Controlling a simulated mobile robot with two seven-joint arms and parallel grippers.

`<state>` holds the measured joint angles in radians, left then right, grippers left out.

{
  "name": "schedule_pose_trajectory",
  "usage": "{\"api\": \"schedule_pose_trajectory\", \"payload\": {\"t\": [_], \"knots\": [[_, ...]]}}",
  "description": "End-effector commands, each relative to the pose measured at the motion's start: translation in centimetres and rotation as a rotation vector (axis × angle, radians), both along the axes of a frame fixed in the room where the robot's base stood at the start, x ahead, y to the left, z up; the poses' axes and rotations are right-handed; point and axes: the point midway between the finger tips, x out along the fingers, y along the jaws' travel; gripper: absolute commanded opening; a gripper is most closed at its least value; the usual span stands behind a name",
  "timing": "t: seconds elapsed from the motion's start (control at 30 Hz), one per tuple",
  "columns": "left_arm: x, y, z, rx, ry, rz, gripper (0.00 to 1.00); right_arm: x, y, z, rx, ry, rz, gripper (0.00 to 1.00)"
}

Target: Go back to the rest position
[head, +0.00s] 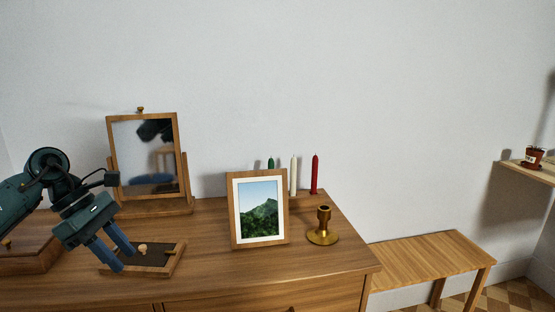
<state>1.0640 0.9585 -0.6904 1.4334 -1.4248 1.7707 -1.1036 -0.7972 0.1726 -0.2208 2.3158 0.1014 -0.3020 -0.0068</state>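My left gripper (125,260) reaches in from the left, pointing down over the left part of the dresser. Its two blue fingers are apart, and nothing shows held between them. The fingertips overlap the left side of a small wood-rimmed tray (174,262) with a dark inside; I cannot tell whether they touch it. A small pale wooden knob-like piece (143,247) shows in the tray, just right of the fingers. My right gripper is not in view.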

Motion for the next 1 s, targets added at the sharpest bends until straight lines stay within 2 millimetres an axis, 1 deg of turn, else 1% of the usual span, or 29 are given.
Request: {"api": "schedule_pose_trajectory", "payload": {"t": [0.03, 0.07, 0.1, 0.17, 0.2, 0.27, 0.3, 0.37, 0.4, 0.47, 0.5, 0.57, 0.6, 0.67, 0.73, 0.77, 0.8, 0.87, 0.9, 0.97, 1.0], "knots": [[-0.2, -2.3, -1.3, -0.063, 0.018, -0.004, 0.31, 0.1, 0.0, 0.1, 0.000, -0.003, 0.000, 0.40], [-0.3, -3.7, -1.9, -0.106, 0.027, -0.003, 0.31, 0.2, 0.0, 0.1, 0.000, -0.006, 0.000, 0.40], [-0.5, -5.6, -2.7, -0.168, 0.043, 0.003, 0.31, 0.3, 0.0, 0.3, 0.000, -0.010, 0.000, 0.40], [-1.1, -8.7, -3.8, -0.274, 0.078, 0.016, 0.31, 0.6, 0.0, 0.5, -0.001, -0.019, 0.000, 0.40], [-1.7, -10.9, -4.4, -0.355, 0.111, 0.032, 0.31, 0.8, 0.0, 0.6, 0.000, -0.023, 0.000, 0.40], [-2.8, -14.4, -5.2, -0.493, 0.178, 0.067, 0.31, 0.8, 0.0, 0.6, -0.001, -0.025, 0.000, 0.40], [-3.6, -16.6, -5.4, -0.593, 0.233, 0.100, 0.31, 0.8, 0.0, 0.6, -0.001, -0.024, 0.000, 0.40], [-5.0, -19.6, -5.5, -0.751, 0.336, 0.164, 0.31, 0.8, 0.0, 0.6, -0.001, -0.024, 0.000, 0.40], [-5.8, -21.4, -5.3, -0.857, 0.414, 0.217, 0.31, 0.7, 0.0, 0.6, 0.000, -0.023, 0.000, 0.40], [-6.9, -23.4, -4.8, -1.012, 0.545, 0.307, 0.31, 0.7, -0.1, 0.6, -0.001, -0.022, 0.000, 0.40], [-7.5, -24.3, -4.5, -1.112, 0.640, 0.374, 0.31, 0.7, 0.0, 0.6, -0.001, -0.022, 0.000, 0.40], [-8.1, -25.2, -4.1, -1.254, 0.793, 0.486, 0.31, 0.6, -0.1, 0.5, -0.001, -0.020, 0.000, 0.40], [-8.3, -25.4, -3.9, -1.344, 0.901, 0.568, 0.31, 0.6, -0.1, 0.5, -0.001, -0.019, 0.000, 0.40], [-8.6, -25.3, -4.0, -1.469, 1.073, 0.697, 0.31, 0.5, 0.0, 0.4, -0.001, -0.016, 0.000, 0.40], [-8.8, -24.7, -4.6, -1.600, 1.282, 0.861, 0.31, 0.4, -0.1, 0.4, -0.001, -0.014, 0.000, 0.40], [-8.9, -24.3, -5.1, -1.652, 1.375, 0.935, 0.31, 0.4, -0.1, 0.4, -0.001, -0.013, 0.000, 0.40], [-9.1, -23.7, -5.9, -1.715, 1.503, 1.037, 0.31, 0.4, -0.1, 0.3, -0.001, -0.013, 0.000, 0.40], [-9.6, -22.6, -7.6, -1.794, 1.689, 1.191, 0.31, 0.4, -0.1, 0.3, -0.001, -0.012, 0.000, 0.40], [-10.0, -21.9, -8.7, -1.837, 1.805, 1.288, 0.31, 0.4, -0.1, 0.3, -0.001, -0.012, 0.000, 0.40], [-10.8, -21.1, -10.4, -1.883, 1.960, 1.421, 0.31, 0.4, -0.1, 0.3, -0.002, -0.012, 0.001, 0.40], [-11.4, -20.6, -11.5, 1.863, -2.006, -1.466, 0.31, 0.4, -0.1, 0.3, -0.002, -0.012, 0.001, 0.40]]}}
